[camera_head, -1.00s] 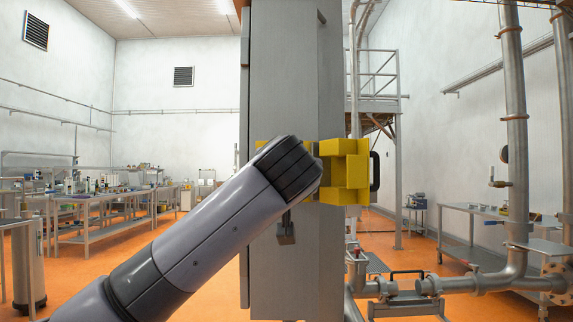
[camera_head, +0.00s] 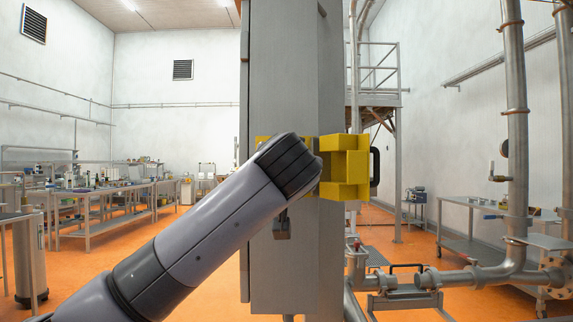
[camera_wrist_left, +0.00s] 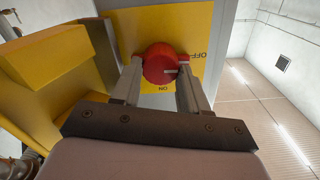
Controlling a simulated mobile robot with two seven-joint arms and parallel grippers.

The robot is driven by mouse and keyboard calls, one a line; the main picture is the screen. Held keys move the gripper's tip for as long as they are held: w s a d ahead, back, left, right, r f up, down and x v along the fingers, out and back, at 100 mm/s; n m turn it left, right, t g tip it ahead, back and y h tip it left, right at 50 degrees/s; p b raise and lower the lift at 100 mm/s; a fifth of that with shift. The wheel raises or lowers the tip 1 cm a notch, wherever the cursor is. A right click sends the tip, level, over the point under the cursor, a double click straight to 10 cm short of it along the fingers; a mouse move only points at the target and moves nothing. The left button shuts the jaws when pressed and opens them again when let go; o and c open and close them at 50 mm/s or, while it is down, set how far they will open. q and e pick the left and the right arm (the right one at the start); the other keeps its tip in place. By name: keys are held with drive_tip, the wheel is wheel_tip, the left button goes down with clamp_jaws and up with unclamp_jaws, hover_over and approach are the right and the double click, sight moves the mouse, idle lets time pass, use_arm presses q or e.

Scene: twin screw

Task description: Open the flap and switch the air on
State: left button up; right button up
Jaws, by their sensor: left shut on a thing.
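The red knob (camera_wrist_left: 160,64) sits on a yellow plate (camera_wrist_left: 195,20) marked OFF and ON, in the left wrist view. A pale mark on the knob lies on its right side, below the OFF lettering. The fingers of my left gripper (camera_wrist_left: 158,68) stand on both sides of the knob and are closed on it. The yellow flap (camera_head: 347,168) stands open, swung out to the right of the grey cabinet in the head view; it also shows at the left of the wrist view (camera_wrist_left: 45,55). In the head view my left wrist hides the knob and fingers. My right gripper is not in view.
The tall grey cabinet (camera_head: 280,80) stands directly ahead. A padlock-like dark part (camera_head: 281,226) hangs on its front. Steel pipes (camera_head: 515,130) and a trolley stand at right. Workbenches (camera_head: 110,195) line the left. Orange floor shows between them.

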use_arm(q)
drive_tip(key=shift+d+f+m+p, duration=0.1)
drive_tip(key=shift+m+p, duration=2.3)
drive_tip(key=shift+m, duration=1.9)
drive_tip(key=shift+d+f+m+p, duration=0.1)
drive_tip(key=shift+m+p, duration=2.25)
drive_tip(key=shift+m, duration=1.95)
drive_tip(key=o, duration=1.1)
drive_tip(key=shift+c, duration=0.2)
drive_tip(key=shift+s, duration=0.1)
